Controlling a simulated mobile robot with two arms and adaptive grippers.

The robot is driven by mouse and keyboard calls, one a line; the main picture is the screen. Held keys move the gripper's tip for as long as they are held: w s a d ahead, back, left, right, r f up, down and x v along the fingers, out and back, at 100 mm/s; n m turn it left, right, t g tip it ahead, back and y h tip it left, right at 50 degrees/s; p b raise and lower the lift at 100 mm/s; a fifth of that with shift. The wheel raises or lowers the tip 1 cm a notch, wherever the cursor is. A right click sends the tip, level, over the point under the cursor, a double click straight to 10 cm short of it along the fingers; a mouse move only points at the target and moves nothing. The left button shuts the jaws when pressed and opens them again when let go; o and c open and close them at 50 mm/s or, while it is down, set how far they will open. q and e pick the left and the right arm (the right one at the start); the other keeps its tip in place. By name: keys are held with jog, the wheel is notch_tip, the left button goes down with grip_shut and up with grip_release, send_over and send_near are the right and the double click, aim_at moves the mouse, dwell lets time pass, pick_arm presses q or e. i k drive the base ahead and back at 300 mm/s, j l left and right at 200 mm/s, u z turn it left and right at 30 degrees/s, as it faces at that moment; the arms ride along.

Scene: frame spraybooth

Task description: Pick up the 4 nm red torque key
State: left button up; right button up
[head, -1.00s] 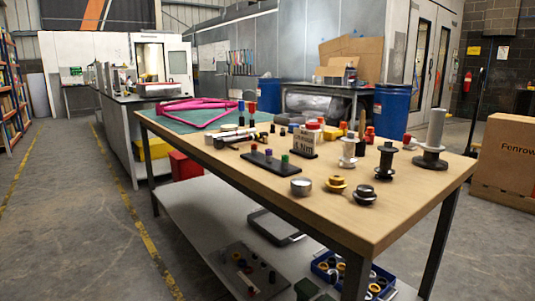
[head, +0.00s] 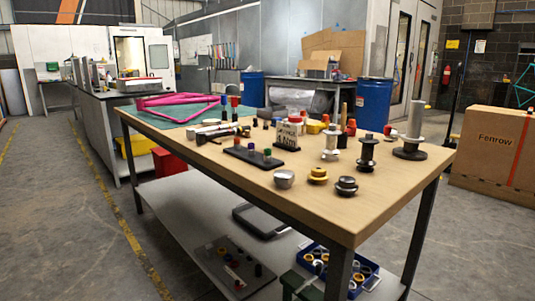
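A black rack (head: 259,158) on the wooden-topped workbench (head: 300,205) holds a row of small upright keys. The left key (head: 237,142) looks reddish, the middle key (head: 251,148) bluish-purple and the right key (head: 267,153) green. They are too small for me to read a torque value on them. Neither of my grippers shows in the view.
Metal spools (head: 330,143), a grey cup (head: 284,179) and round parts (head: 346,186) stand right of the rack. A pink frame (head: 175,100) lies on a green mat at the far left. Bare wood lies in front of the rack. Open floor (head: 75,230) lies left of the bench.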

aim_at(234, 99)
jog(key=i+j, duration=0.55)
jog(key=j, duration=0.2)
jog(key=i+j+z, duration=0.35)
jog(key=j+z, duration=0.2)
jog(key=i+j+z, duration=0.1)
jog(key=j+z, duration=0.15)
jog(key=i+j+z, duration=0.1)
jog(key=j+z, duration=0.15)
jog(key=j, duration=0.15)
